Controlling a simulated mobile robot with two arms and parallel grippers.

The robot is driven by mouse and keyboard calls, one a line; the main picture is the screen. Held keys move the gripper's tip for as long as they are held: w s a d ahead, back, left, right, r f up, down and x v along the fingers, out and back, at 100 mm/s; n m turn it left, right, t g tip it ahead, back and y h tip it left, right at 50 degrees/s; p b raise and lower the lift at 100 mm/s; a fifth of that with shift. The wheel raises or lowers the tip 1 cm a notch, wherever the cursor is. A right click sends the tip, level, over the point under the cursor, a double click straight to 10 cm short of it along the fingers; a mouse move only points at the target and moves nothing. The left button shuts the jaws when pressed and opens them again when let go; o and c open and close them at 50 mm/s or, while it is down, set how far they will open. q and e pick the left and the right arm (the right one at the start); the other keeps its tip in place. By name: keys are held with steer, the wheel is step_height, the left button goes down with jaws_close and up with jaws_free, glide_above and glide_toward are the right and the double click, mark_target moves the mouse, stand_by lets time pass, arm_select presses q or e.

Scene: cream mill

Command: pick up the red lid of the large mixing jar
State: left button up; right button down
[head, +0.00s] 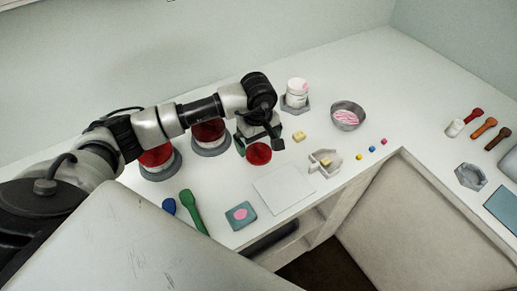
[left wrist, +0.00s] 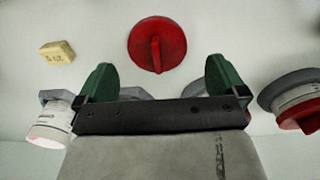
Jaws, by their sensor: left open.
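A round red lid (head: 260,155) with a raised straight grip lies on the white counter just below my left gripper (head: 259,141). In the left wrist view the red lid (left wrist: 143,42) is whole and unobstructed, just beyond the gap between the green fingertips of my left gripper (left wrist: 160,78). The fingers are apart, with nothing between them, and do not touch the lid. Two jars with red tops, a left one (head: 155,156) and a right one (head: 208,130), stand in grey bases, partly behind my left arm. My right gripper is not in view.
A white jar (head: 297,88) and a grey bowl (head: 346,117) stand behind to the right. A yellow block (head: 299,136) lies near the lid. A pale sheet (head: 283,187), a teal block (head: 240,215) and a green scoop (head: 191,207) lie toward the front edge.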

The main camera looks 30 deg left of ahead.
mark_target(259, 148)
arm_select(q)
steer(key=f, duration=0.1)
steer(key=f+p, duration=0.1)
steer(key=f, duration=0.1)
steer(key=shift+w+d+f, duration=0.1)
steer(key=shift+d+f, duration=0.1)
steer(key=shift+f, duration=0.45)
steer(key=shift+c, duration=0.5)
steer(key=c, duration=0.7)
steer(key=shift+r, duration=0.1)
